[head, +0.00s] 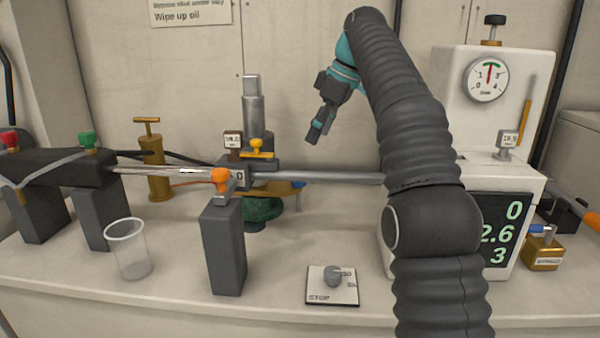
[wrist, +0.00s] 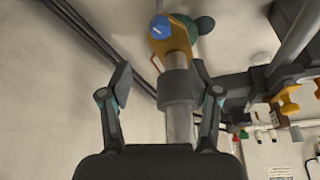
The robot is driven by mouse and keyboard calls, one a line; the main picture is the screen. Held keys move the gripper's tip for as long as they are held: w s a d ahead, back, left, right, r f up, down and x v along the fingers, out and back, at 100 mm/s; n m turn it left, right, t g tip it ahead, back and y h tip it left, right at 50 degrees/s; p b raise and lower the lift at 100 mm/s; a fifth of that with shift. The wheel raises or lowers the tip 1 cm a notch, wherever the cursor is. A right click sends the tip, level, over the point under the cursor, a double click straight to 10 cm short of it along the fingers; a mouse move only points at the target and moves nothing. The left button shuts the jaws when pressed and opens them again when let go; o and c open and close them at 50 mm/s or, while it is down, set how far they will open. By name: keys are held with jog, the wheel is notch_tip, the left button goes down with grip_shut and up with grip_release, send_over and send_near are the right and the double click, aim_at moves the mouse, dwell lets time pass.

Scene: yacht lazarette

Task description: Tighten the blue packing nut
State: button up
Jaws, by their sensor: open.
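The blue packing nut (wrist: 162,27) sits on an orange-brass piece (wrist: 170,43) at the top of the wrist view, in front of a dark green round part (wrist: 207,25). In the head view the same area is low behind the grey pipe, where a small blue bit (head: 298,184) shows, mostly hidden. My gripper (head: 318,132) is raised in the air, right of the upright grey cylinder (head: 253,115). In the wrist view my gripper (wrist: 163,80) is open and empty, its fingers spread wide. The nut appears beyond the fingertips, apart from them.
A horizontal grey pipe (head: 330,177) crosses the bench behind a dark block (head: 224,248). A clear cup (head: 128,250) stands left, a knob plate (head: 332,286) in front. A white gauge unit (head: 455,80) stands right. Yellow handles (wrist: 288,98) show right in the wrist view.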

aim_at(299, 176)
jog(key=x, duration=1.2)
jog(key=shift+s+d, duration=0.1)
jog(key=shift+c, duration=0.2)
jog(key=c, duration=1.1)
